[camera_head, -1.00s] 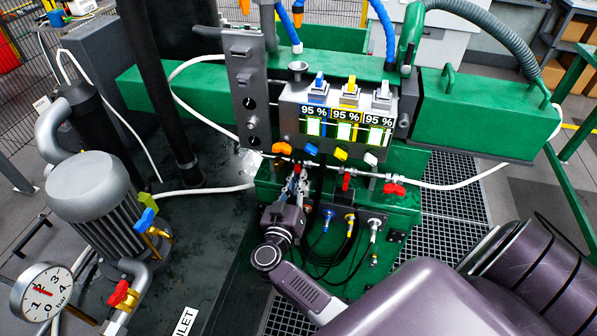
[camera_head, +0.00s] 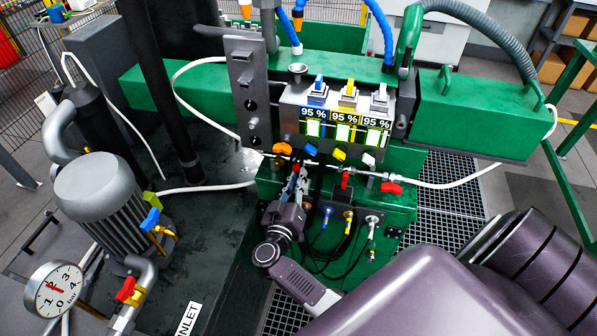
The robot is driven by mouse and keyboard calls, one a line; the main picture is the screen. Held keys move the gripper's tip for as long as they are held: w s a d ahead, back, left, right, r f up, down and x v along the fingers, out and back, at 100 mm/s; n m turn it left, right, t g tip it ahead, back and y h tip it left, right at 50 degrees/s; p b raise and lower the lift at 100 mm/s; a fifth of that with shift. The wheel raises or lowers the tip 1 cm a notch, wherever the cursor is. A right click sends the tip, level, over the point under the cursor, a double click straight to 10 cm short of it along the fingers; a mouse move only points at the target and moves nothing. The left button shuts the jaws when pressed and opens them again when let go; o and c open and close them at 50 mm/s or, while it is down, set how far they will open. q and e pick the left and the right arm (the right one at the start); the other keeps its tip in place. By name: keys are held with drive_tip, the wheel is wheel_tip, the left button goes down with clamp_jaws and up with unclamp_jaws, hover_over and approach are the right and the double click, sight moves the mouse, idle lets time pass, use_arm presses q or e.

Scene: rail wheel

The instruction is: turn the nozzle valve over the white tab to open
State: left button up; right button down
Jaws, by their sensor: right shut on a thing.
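A metal control box with three lit "95 %" displays is mounted on the green machine. Below it, orange (camera_head: 282,148), blue (camera_head: 311,150), yellow (camera_head: 339,154) and white (camera_head: 369,158) tabs sit in a row along a thin pipe. Red handles show on the pipe at the middle (camera_head: 345,180) and right (camera_head: 391,188). My right gripper (camera_head: 297,178) reaches up from below at the left end of this row. It is shut on a small red handle (camera_head: 296,168), mostly hidden by the fingers. It is left of the white tab, apart from it. My left gripper is not in view.
A grey motor pump (camera_head: 100,198) stands at left with a pressure gauge (camera_head: 56,287) and blue (camera_head: 150,220) and red (camera_head: 125,289) valve handles. Sockets with cables (camera_head: 348,216) sit right of my gripper. White hoses and a black pipe (camera_head: 165,100) stand near.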

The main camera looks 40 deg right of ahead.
drive_tip(key=n+p, duration=0.3)
drive_tip(key=shift+p, duration=0.35)
drive_tip(key=shift+n, duration=0.3)
drive_tip(key=shift+n+p, duration=1.9)
drive_tip(key=shift+n, duration=0.3)
drive_tip(key=shift+f, duration=0.1)
